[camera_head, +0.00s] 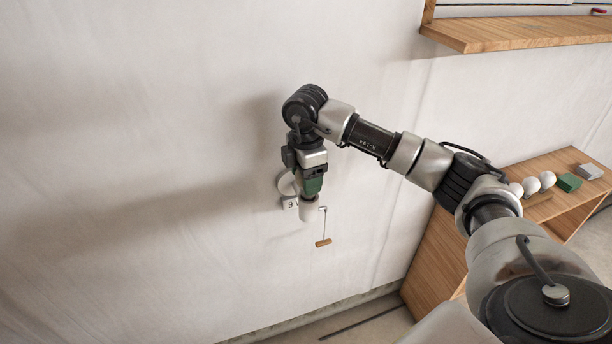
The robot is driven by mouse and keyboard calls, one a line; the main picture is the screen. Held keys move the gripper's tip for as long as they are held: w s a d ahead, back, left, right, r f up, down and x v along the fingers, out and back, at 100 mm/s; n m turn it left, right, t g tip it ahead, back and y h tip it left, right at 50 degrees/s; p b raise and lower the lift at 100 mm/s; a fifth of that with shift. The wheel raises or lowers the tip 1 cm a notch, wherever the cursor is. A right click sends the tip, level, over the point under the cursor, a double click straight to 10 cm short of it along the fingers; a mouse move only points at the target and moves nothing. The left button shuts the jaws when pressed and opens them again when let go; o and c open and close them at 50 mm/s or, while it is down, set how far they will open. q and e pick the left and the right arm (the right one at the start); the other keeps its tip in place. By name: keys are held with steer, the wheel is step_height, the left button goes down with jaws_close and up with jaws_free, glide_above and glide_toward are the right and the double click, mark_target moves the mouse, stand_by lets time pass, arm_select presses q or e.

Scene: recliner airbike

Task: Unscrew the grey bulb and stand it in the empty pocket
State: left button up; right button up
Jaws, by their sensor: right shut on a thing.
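My right gripper (311,188) points down at a small lamp fixture on the wall. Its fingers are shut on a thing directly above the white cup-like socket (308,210). The held thing, apparently the bulb, is hidden by the fingers, so its grey colour cannot be made out. A round white wall plate (285,184) shows partly behind the gripper. The empty pocket cannot be made out. My left gripper is not in view.
A pull cord with a wooden handle (323,243) hangs beside the socket. A small label (290,204) reads 9 W. A wooden shelf (510,36) juts out above.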

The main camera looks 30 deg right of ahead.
steer(key=n+b, duration=0.1)
steer(key=n, duration=0.5)
steer(key=shift+s, duration=0.15)
steer(key=n+b, duration=0.1)
steer(key=n, duration=0.3)
steer(key=shift+s+d, duration=0.1)
steer(key=shift+n, duration=0.4)
steer(key=shift+f+n, duration=0.1)
steer(key=shift+n, duration=0.4)
steer(key=n+b, duration=0.1)
steer(key=n, duration=0.3)
steer(key=shift+s+d+n, duration=0.1)
steer(key=shift+n, duration=0.2)
steer(key=n+b, duration=0.1)
steer(key=n, duration=0.4)
steer(key=shift+d, duration=0.15)
steer(key=o, duration=0.9)
steer(key=shift+n, duration=0.3)
steer(key=shift+c, duration=0.2)
